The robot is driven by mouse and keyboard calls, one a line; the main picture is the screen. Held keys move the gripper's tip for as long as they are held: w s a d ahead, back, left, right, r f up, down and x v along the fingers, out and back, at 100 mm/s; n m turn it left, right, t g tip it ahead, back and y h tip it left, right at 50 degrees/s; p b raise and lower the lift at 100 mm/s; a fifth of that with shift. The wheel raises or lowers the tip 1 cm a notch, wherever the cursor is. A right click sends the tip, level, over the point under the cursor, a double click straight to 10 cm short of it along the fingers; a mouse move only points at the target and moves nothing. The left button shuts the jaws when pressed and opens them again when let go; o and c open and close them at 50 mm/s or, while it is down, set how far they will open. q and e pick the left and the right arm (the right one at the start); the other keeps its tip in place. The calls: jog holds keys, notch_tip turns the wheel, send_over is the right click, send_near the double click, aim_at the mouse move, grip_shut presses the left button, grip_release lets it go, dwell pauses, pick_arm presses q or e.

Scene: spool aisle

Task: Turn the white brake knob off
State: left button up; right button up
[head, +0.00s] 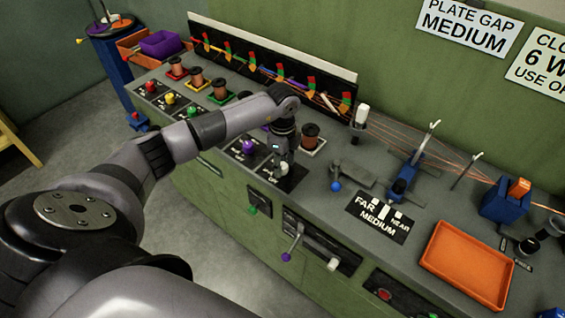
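The brake knobs stand in a row along the front of the grey bench, each on a black plate. The red (151,86), yellow (170,98), green (191,111) and purple (248,146) knobs show. The white knob (284,168) is at the right end of the row, small and partly covered by my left gripper (284,160). That gripper points down right over the white knob's plate (277,178). Its fingers are too small and dark to show whether they are open or closed on the knob. My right gripper is out of view.
Spools (310,136) stand behind the knobs. A white-topped post (361,115) and a blue clamp device (402,182) stand to the right. An orange tray (466,265) lies at the right. Levers (292,243) stick out of the bench front.

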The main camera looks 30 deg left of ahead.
aim_at(283, 165)
pick_arm(q)
jog(key=shift+o, duration=1.1)
notch_tip(283, 165, up, 12)
